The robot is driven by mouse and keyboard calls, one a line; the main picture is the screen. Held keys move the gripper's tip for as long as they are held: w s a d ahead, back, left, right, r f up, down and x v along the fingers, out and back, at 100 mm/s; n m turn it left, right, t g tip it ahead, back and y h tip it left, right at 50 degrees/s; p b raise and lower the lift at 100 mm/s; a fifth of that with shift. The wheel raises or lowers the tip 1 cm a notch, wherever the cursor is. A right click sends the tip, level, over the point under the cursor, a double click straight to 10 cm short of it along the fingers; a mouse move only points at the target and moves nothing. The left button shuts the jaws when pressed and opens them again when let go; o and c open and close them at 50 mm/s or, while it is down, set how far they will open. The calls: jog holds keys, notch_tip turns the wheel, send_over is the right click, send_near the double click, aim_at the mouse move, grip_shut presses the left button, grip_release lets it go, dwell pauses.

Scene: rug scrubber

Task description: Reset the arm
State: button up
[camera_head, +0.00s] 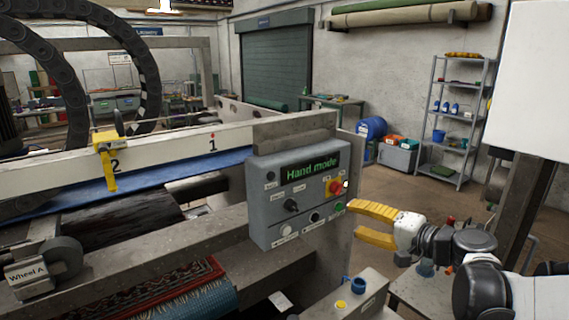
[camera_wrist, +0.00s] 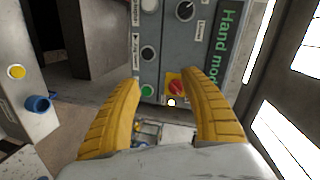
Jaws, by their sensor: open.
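My gripper (camera_head: 362,224) is at the right in the head view, with its yellow fingers spread and nothing between them. It points left, just right of the grey control panel (camera_head: 262,208). In the wrist view my gripper's fingertips (camera_wrist: 162,84) stand on either side of the panel's lower end. A green button (camera_wrist: 148,91) and a red and yellow rotary switch (camera_wrist: 177,86) show between the fingers there. I cannot tell whether a finger touches the panel. The panel's display reads "Hand mode" in green.
A grey box (camera_head: 374,296) with a blue knob (camera_head: 354,286) and a yellow button (camera_head: 341,304) stands below my gripper. The rug machine's beam (camera_head: 180,144) fills the left. A metal shelf (camera_head: 438,118) stands at the back right. Open floor (camera_head: 400,180) lies before it.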

jog(key=s+a+f+n+g+h, duration=0.2)
jog(key=s+a+f, duration=0.1)
jog(key=s, duration=0.4)
jog(key=s+a+f+n+g+h, duration=0.2)
jog(key=s+a+f+g, duration=0.15)
jog(key=s, duration=0.35)
jog(key=s+d+f+n+h, duration=0.1)
jog(key=s+d+n+h, duration=0.1)
jog(key=s, duration=0.3)
jog(key=s+d+f+n+h, duration=0.2)
jog(key=s+h, duration=0.1)
jog(key=s, duration=0.2)
jog(key=shift+s+d+f, duration=0.2)
jog(key=shift+s+f, duration=0.05)
